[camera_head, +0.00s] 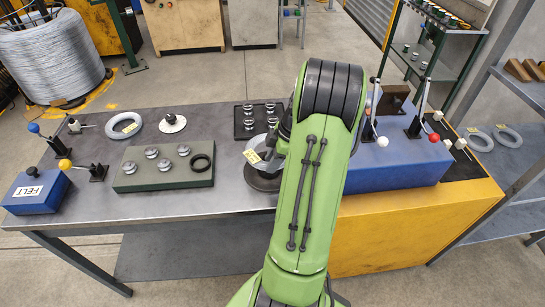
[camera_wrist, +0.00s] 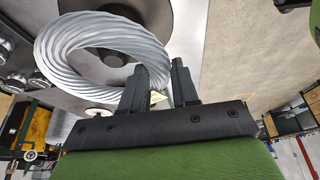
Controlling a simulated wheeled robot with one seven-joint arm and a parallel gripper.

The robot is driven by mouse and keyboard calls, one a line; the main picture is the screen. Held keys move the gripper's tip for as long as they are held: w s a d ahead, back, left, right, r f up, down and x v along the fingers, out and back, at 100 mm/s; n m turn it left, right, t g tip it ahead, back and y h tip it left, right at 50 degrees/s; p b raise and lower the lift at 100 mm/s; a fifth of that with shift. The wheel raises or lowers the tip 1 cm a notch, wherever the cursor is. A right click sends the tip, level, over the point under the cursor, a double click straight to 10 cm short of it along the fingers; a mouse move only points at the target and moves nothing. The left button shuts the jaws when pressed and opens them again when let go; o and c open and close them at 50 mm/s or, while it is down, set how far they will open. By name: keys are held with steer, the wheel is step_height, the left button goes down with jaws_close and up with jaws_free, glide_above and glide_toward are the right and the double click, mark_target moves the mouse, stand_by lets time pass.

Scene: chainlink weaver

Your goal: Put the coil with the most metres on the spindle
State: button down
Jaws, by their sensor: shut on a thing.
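A pale grey wire coil (camera_head: 258,146) with a yellow tag is held by my gripper (camera_wrist: 160,76), which is mostly hidden behind my green arm in the head view. In the wrist view the fingers are shut across the near side of this coil (camera_wrist: 75,40), one inside its ring and one outside. The coil appears above a dark round disc (camera_head: 262,181); in the wrist view this disc and its hub (camera_wrist: 115,60) show through the ring. Whether they touch I cannot tell. A second tagged coil (camera_head: 125,126) lies on the left of the bench. Both tags are unreadable.
A white disc with a black knob (camera_head: 172,122), a green block with metal pucks (camera_head: 130,180), a dark tray (camera_head: 240,128) and a blue FELT box (camera_head: 38,190) share the bench (camera_head: 220,215). A blue lever housing (camera_head: 400,165) stands right. More rings (camera_head: 508,136) lie on the right shelf.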

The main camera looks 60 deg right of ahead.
step_height(320, 180, down, 6)
steer(key=b, duration=0.4)
steer(key=shift+f+b, duration=0.15)
steer(key=shift+b, duration=0.25)
steer(key=shift+s+a+f+b, duration=0.15)
steer(key=shift+a+f+b, duration=0.05)
steer(key=shift+f+b, duration=0.15)
steer(key=shift+d, duration=0.1)
steer(key=c, duration=0.8)
jaws_free()
steer(key=shift+r, duration=0.2)
